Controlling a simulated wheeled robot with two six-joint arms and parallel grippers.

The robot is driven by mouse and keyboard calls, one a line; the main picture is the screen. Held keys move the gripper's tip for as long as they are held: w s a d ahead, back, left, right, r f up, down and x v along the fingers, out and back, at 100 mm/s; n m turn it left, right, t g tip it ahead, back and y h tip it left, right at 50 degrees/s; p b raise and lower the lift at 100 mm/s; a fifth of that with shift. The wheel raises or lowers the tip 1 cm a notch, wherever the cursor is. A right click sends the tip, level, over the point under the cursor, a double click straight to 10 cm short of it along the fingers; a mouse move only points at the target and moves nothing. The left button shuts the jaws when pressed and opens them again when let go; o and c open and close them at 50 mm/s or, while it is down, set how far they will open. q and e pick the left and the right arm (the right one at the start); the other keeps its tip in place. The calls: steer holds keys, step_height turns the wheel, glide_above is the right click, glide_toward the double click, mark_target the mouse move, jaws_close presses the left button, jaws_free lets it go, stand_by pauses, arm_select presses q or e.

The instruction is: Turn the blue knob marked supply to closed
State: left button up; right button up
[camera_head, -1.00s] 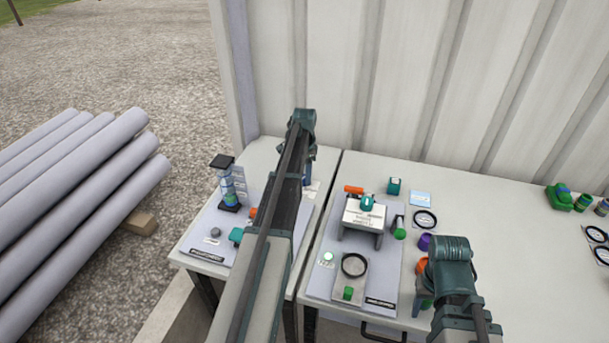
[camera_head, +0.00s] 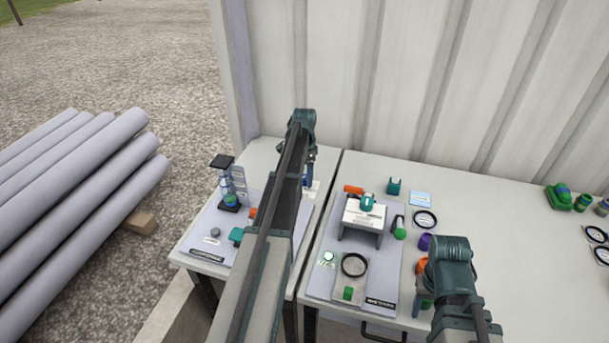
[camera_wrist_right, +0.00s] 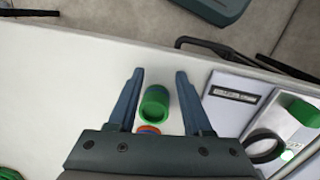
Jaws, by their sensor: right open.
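A small blue part (camera_head: 305,177) shows beside my left arm on the left table; it may be the supply knob, but its marking is not readable and my arm hides most of it. My left gripper (camera_head: 309,158) hangs below the far end of my left arm, close to that blue part. Its fingers are too small and hidden to judge. My right gripper (camera_wrist_right: 160,72) is open in the right wrist view. A green cylinder (camera_wrist_right: 155,104) with an orange part below it shows between its fingers; no grip on it is visible.
A bottle stand (camera_head: 228,185) stands on the left table. A grey board (camera_head: 325,275) on the right table carries a white box (camera_head: 364,214) and a black ring (camera_head: 354,264). A corrugated wall (camera_head: 420,80) closes the back. Grey pipes (camera_head: 80,200) lie at left.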

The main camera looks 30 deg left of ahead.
mark_target(304, 177)
arm_select(q)
steer(key=shift+r, duration=0.15)
arm_select(e)
steer(key=shift+r, duration=0.1)
arm_select(q)
step_height(304, 177, up, 14)
steer(key=p, duration=1.3)
steer(key=shift+f+p, duration=0.25)
steer(key=shift+p, duration=0.15)
arm_select(e)
step_height(304, 177, up, 14)
steer(key=shift+f, duration=0.2)
arm_select(q)
steer(key=shift+n, duration=0.5)
steer(key=s+d, duration=0.3)
steer(key=d, duration=0.4)
steer(key=s+d, duration=0.3)
steer(key=d, duration=0.5)
steer(key=s+d, duration=0.4)
steer(key=d, duration=0.3)
steer(key=shift+s+d, duration=0.1)
steer(key=shift+d, duration=0.15)
steer(key=s+d+n+y, duration=0.1)
steer(key=s+d, duration=1.3)
steer(key=s, duration=0.3)
steer(key=shift+d+n, duration=0.3)
steer(key=shift+d, duration=0.05)
steer(key=shift+s, duration=0.1)
